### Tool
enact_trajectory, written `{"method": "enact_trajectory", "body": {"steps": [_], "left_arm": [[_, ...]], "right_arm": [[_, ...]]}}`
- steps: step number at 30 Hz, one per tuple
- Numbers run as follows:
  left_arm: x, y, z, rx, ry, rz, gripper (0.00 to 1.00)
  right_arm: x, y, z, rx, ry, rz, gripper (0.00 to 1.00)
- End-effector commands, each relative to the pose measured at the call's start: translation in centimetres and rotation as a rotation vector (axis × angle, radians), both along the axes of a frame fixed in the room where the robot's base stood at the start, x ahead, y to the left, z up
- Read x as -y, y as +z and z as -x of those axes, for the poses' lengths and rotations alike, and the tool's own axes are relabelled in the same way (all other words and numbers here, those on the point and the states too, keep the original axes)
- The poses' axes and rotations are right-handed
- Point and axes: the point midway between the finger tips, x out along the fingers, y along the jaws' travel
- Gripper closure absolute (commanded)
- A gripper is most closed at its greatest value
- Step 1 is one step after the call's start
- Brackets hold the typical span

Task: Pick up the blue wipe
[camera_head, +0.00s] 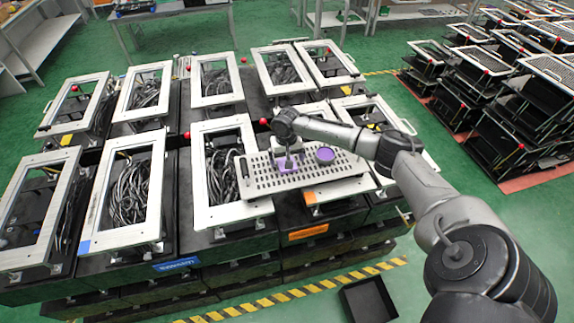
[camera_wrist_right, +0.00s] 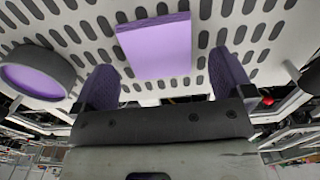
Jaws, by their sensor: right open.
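The wipe (camera_head: 297,168) looks purple rather than blue. It is a flat square lying on a light perforated plate (camera_head: 335,173). It also shows in the right wrist view (camera_wrist_right: 155,45), centred between my fingers and apart from both. My right gripper (camera_head: 288,162) is over the wipe on the plate's left part, and its arm comes in from the right. In the right wrist view my right gripper (camera_wrist_right: 163,65) is open and empty, with a dark purple finger on each side of the wipe. My left gripper is not in view.
A round dish with a purple inside (camera_head: 325,154) stands on the plate to the right of the wipe. The plate rests across white-framed fixtures (camera_head: 222,213), several holding black cables. A black open box (camera_head: 368,298) is on the green floor at the front.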

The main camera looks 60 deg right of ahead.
Motion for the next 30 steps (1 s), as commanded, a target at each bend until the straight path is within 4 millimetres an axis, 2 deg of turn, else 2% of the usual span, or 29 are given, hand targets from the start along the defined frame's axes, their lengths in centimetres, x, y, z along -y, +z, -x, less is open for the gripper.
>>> {"method": "enact_trajectory", "body": {"steps": [4, 12, 30], "left_arm": [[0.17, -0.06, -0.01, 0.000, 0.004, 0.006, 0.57], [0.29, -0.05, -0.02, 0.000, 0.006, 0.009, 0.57], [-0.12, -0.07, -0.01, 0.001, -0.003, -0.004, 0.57]], "right_arm": [[-0.06, -1.05, 0.01, -0.001, 0.001, -0.001, 0.01], [-0.03, -1.20, 0.03, 0.000, 0.001, 0.000, 0.01], [-0.01, -1.16, 0.03, 0.000, 0.001, 0.000, 0.58]]}}
